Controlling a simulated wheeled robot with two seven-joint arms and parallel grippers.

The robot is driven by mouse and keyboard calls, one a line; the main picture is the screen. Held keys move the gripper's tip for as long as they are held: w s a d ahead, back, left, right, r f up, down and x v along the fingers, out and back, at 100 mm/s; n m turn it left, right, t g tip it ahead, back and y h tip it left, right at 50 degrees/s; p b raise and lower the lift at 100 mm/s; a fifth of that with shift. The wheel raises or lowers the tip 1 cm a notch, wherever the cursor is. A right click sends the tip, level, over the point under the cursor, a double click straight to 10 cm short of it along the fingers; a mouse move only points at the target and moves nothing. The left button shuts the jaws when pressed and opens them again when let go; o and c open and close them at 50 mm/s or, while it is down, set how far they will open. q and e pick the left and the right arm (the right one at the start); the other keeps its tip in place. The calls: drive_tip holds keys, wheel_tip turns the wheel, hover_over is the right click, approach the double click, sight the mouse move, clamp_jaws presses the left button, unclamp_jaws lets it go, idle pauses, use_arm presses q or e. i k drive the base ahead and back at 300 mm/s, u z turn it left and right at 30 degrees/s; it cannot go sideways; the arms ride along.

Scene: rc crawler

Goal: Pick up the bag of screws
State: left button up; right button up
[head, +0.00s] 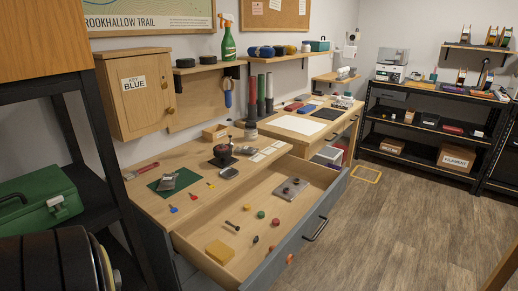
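The open drawer (240,196) below the wooden workbench holds a flat greyish packet (291,189) with small darker bits, near its far right end. It may be the bag of screws, but it is too small to be sure. Also in the drawer are a yellow block (219,251), a dark bolt-like piece (232,226) and several small red and green round pieces. On the bench top, a grey item (168,183) lies on a green mat (186,178); I cannot tell what it is. Neither of my grippers is in view.
The drawer sticks out over the wooden floor (400,230), which is clear to the right. A black shelf with a green toolbox (38,207) stands close at left. A yellow frame (366,174) lies on the floor near the far bench.

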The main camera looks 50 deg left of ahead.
sight(246, 150)
drive_tip(key=i, duration=2.6)
drive_tip(key=u, duration=3.25)
drive_tip(key=i, duration=0.4)
drive_tip(key=u, duration=0.1)
